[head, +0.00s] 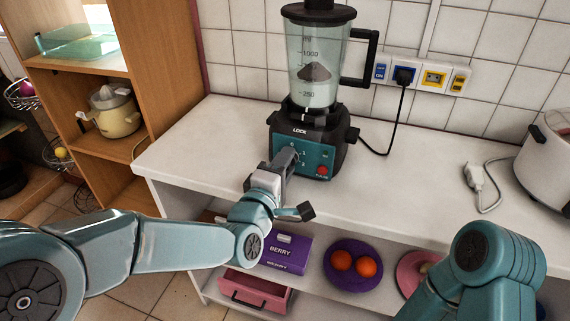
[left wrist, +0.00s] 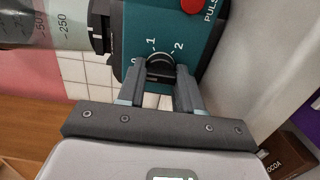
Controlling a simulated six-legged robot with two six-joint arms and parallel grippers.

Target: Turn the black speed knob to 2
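The blender (head: 309,135) stands on the white counter, with a teal control panel on its base. In the left wrist view the black speed knob (left wrist: 160,70) sits on this panel below the printed 1 and 2, with a 0 partly hidden at the left. My left gripper (head: 287,157) reaches the panel from the front. Its fingertips (left wrist: 160,76) lie on either side of the knob and appear closed on it. The knob's pointer is hidden, so its setting cannot be read. A red PULSE button (left wrist: 193,5) is beside the dial. My right gripper is out of view.
A cooker (head: 548,155) and a loose white plug (head: 474,178) are on the counter at right. A power strip (head: 420,75) is on the wall. The shelf below holds a purple box (head: 288,252) and a purple plate (head: 340,280) with oranges. The counter's middle is clear.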

